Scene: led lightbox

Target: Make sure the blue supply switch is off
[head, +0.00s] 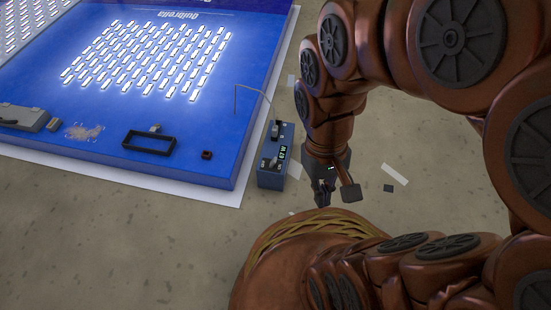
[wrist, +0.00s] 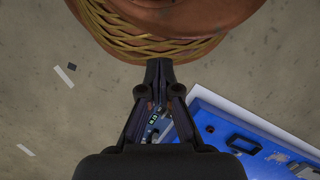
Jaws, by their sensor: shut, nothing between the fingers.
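The blue supply (head: 273,178) is a small box on the floor beside the lightbox's right edge. A lit display on it seems to read 67 W. A dark switch (head: 269,163) sits on its near left part, and another dark part (head: 275,129) is at its far end; I cannot tell the switch's position. The lightbox (head: 210,160) is blue, with many LEDs glowing white. My gripper (head: 322,199) is just right of the supply, apart from it, shut and empty. In the wrist view my gripper (wrist: 159,66) has its fingertips together; the supply (wrist: 153,125) shows partly behind the fingers.
A thin wire rises behind the supply. Paper scraps (head: 394,175) lie on the floor.

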